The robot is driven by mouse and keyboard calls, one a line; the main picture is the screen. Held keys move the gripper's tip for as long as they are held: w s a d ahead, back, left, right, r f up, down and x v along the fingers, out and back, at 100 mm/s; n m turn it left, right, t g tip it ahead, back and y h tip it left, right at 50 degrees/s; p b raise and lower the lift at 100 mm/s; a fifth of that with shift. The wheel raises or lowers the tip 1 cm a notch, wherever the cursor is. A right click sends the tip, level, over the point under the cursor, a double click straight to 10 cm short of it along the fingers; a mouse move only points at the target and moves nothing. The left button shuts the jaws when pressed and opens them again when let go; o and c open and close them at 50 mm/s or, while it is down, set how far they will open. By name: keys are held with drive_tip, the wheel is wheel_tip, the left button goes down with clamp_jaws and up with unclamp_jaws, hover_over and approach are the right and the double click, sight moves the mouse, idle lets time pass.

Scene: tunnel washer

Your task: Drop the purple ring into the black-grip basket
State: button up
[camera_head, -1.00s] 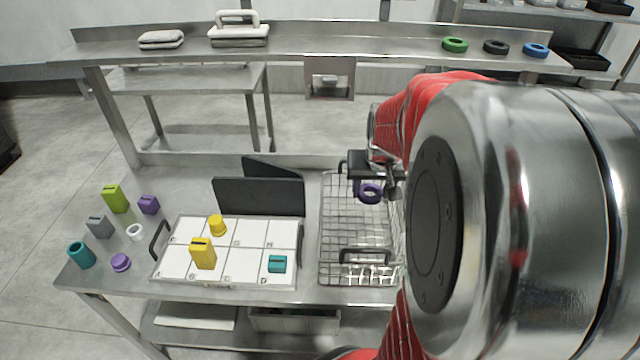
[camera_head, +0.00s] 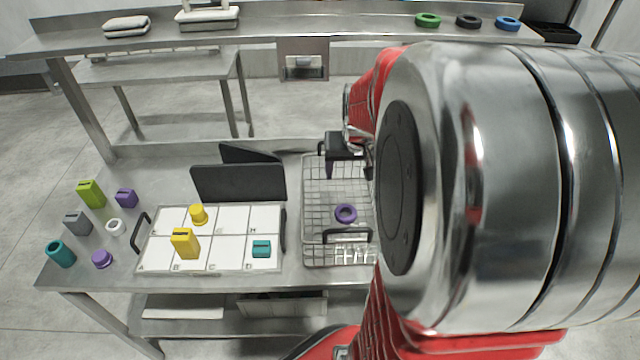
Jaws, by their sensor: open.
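The purple ring (camera_head: 346,213) lies inside the wire basket with black grips (camera_head: 317,250), on its wire floor near the front grip. My gripper (camera_head: 345,172) is open and empty above the back part of the basket, apart from the ring. My arm covers the right side of the basket and part of the gripper.
A white gridded tray (camera_head: 222,262) with yellow and teal pieces stands left of the basket. Black panels (camera_head: 240,183) stand behind it. Several loose pieces, including a white ring (camera_head: 115,227), are at the table's left. Green (camera_head: 427,20), black and blue rings lie on the back shelf.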

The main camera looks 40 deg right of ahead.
drive_tip(key=v, duration=1.3)
drive_tip(key=shift+s+a+r, duration=0.15)
drive_tip(key=shift+r, duration=0.1)
drive_tip(key=s+a+f+n, duration=0.1)
drive_tip(key=a+n, duration=0.1)
drive_tip(key=a, duration=0.6)
drive_tip(key=s+a+f+n+t+y, duration=0.1)
drive_tip(key=s+a+n, duration=0.1)
drive_tip(key=a, duration=0.6)
drive_tip(key=s+a+f+n+t+y, duration=0.1)
drive_tip(key=s+a+f+n, duration=0.1)
drive_tip(key=a, duration=0.6)
drive_tip(key=shift+n, duration=0.4)
drive_tip(key=shift+c, duration=0.4)
